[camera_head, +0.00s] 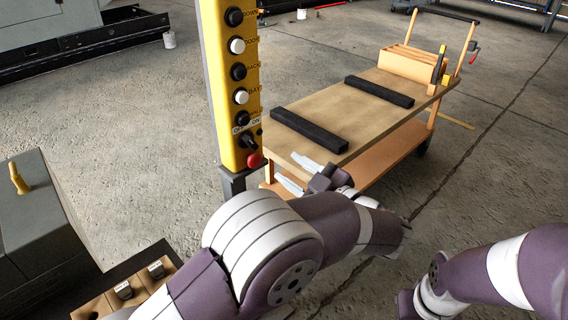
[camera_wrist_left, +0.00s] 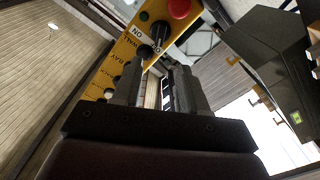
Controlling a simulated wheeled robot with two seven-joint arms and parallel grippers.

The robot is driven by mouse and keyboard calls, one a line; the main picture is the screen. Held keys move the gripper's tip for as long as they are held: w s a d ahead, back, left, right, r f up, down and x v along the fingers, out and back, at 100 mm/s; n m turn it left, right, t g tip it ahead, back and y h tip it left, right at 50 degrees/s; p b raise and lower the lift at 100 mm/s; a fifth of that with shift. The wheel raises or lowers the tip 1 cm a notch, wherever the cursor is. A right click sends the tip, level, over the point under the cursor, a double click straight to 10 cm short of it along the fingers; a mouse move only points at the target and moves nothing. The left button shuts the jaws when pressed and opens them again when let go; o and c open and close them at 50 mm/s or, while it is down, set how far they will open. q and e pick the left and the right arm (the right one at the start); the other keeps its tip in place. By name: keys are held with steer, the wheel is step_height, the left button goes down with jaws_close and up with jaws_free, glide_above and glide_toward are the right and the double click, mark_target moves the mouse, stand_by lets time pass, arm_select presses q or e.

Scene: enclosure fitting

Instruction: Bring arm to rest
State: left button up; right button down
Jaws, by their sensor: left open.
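My left gripper (camera_head: 297,173) is open and empty, just right of the lower end of the yellow control post in the head view. Its two grey fingers also show apart in the left wrist view (camera_wrist_left: 156,75), pointing toward the black rotary switch (camera_wrist_left: 148,51) and red button (camera_wrist_left: 179,8). I cannot tell the exact gap to the switch. My left arm (camera_head: 300,235) is bent across the bottom middle. My right arm (camera_head: 490,275) comes in at the lower right; its gripper does not show.
The yellow control post (camera_head: 221,80) with several black and white buttons stands close to my left gripper. A wooden-topped cart (camera_head: 345,110) with two black bars is behind it. A grey machine (camera_head: 30,225) stands at the left. Concrete floor is clear at the right.

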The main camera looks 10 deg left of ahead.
stand_by(0.3)
arm_select(q)
steer(key=w+d+f+m+t+h, duration=0.4)
steer(key=w+d+f+m+h, duration=0.15)
steer(key=d+m+h, duration=0.4)
steer(key=s+f+m+g+h, duration=0.6)
steer(key=s+f+g+h, duration=0.1)
steer(key=f+h, duration=0.15)
steer(key=s+a+f+m+g+y, duration=0.15)
steer(key=s+a+g, duration=0.25)
steer(key=s+a, duration=0.55)
steer(key=s+a+f+m+g+y, duration=0.1)
steer(key=s+a+f+g+y, duration=0.15)
steer(key=s+a, duration=0.65)
steer(key=w+a+r+n+p, duration=0.1)
steer(key=a+r+p, duration=0.2)
steer(key=r+p, duration=1)
steer(key=shift+w+r, duration=0.15)
steer(key=shift+r, duration=0.15)
